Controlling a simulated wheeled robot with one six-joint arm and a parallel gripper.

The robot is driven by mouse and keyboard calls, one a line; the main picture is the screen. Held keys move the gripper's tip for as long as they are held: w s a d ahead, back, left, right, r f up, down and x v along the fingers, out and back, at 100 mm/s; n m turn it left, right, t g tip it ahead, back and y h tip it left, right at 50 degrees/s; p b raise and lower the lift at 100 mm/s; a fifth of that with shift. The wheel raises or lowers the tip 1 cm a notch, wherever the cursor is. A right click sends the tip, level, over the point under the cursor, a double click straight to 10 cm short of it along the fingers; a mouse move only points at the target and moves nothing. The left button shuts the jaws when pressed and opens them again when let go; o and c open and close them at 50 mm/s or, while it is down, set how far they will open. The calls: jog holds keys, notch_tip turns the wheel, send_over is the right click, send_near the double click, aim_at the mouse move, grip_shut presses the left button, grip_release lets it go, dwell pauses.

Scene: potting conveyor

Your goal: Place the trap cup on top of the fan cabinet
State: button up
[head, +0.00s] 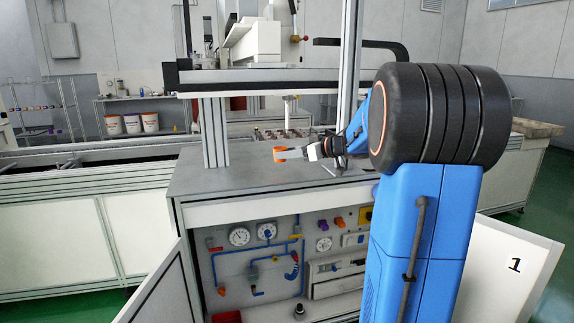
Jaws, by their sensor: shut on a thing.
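An orange cup (280,154), which I take for the trap cup, shows small at the tip of my gripper (290,153). My gripper is shut on it, reaching in from the right, and appears to hold it above the grey top of a cabinet (220,182). This cabinet stands in front of me with its doors open; I take it for the fan cabinet, though no label on it can be read. The gap between the cup and the top cannot be judged from this view. My arm hides the right part of the cabinet.
The left door (160,290) and right door (510,265) swing outward. Gauges and blue pipes (262,252) fill the inside. The left front of the top is clear.

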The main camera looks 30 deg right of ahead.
aim_at(288, 173)
jog(key=shift+f, duration=1.85)
jog(key=shift+f, duration=0.15)
jog(key=o, duration=1.2)
